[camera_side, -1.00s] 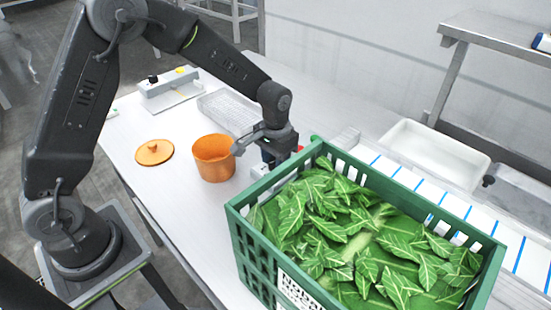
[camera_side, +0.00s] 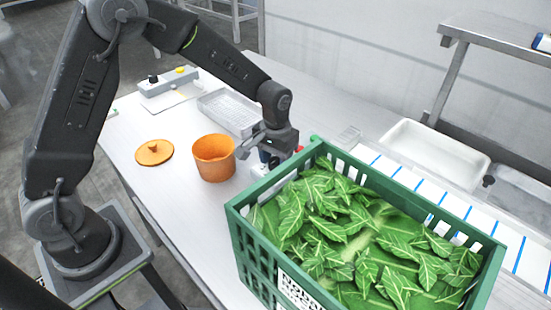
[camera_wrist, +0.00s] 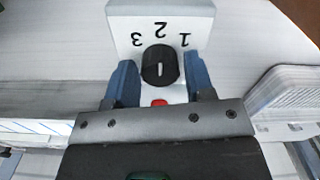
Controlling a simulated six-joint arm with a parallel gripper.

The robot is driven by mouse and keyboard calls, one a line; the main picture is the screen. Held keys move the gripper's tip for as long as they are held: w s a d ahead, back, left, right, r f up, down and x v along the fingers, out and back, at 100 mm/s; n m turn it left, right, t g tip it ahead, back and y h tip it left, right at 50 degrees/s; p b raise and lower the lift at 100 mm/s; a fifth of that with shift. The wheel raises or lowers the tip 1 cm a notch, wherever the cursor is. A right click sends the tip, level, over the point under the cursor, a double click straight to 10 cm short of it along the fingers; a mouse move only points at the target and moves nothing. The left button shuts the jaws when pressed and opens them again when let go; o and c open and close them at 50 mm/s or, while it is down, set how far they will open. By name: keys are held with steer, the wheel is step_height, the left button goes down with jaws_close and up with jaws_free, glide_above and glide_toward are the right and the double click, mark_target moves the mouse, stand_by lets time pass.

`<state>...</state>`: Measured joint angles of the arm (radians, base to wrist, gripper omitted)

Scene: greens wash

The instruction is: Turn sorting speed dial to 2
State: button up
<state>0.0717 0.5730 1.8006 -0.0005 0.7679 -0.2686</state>
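The speed dial (camera_wrist: 160,58) is a black knob on a white box (camera_wrist: 205,18), seen close up in the wrist view. The numerals 3, 2 and 1 stand upside down in an arc above it. A short white mark on the knob runs nearly upright, roughly in line with the 2. My gripper (camera_wrist: 161,72) has one blue finger on each side of the knob. Narrow gaps seem to show, so I cannot confirm contact. In the side view my gripper (camera_side: 268,155) is low behind the green crate's corner, and the dial is hidden.
A red button (camera_wrist: 159,102) sits just below the knob. A green crate (camera_side: 318,143) of leaves stands close to my gripper, with an orange pot (camera_side: 213,160) to the left. An orange lid (camera_side: 154,153), wire basket (camera_side: 232,110) and white basin (camera_side: 437,150) lie around.

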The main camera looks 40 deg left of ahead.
mark_target(275, 161)
steer(key=shift+o, duration=1.1)
steer(key=shift+r, duration=0.1)
step_height(275, 161, up, 14)
steer(key=shift+f, duration=0.2)
steer(key=s+a+r+m+t, duration=0.1)
steer(key=s+a+r+t, duration=0.15)
steer(key=s+r, duration=0.6)
steer(key=s+f+m+t, duration=0.1)
steer(key=s+f+t, duration=0.1)
steer(key=s, duration=1.2)
steer(key=shift+s+a+t, duration=0.3)
steer(key=shift+s+t, duration=0.05)
steer(key=shift+t, duration=0.2)
